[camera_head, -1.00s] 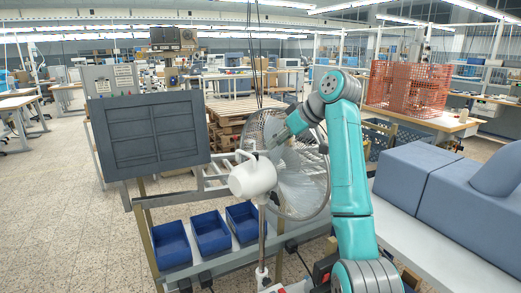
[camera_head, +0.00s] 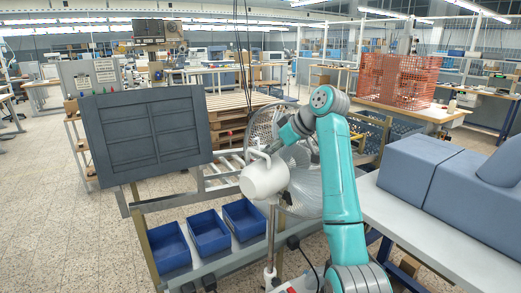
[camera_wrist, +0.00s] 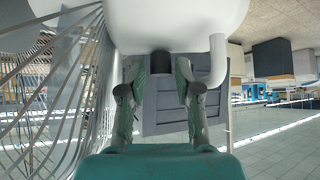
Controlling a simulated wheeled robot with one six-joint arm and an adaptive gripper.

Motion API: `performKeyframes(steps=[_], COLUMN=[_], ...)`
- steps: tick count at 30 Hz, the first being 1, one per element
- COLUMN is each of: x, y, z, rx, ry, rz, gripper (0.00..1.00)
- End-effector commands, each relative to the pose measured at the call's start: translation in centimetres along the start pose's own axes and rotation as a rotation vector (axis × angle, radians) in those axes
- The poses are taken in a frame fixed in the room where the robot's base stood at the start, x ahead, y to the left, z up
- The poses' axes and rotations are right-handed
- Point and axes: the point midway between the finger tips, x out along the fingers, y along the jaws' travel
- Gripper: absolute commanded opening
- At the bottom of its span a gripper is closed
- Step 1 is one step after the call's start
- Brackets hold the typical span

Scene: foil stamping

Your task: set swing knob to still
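A fan with a white motor housing (camera_head: 264,180) and a wire cage (camera_head: 305,190) stands on a post in front of me. A white bent rod (camera_head: 262,156) sticks up from the housing; a white rod also shows in the wrist view (camera_wrist: 217,62). My gripper (camera_head: 277,146) is at the top of the housing, beside the cage. In the wrist view, my gripper (camera_wrist: 159,72) has its two fingers apart, one on each side of a short dark knob (camera_wrist: 160,62) on the white housing. I cannot tell whether either finger touches it. The knob is not clear in the head view.
The cage wires (camera_wrist: 60,90) run close along the left of my gripper in the wrist view. A grey panel (camera_head: 150,135) stands left of the fan, with blue bins (camera_head: 208,232) below it. Blue-grey blocks (camera_head: 420,165) sit on a table at right.

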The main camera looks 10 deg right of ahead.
Motion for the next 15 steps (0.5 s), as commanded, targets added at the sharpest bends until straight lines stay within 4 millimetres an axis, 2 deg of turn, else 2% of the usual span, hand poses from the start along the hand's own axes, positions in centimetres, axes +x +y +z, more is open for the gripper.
performKeyframes(steps=[9,10,13,15], x=[0.09,0.09,0.09,0.10], y=[0.06,0.06,0.06,0.05], z=[0.19,0.19,0.19,0.18], rx=[0.000,0.000,0.001,0.001], ry=[0.000,0.000,0.000,0.000], rz=[0.000,0.000,0.000,0.000], gripper=[0.33,0.28,0.03,0.00])
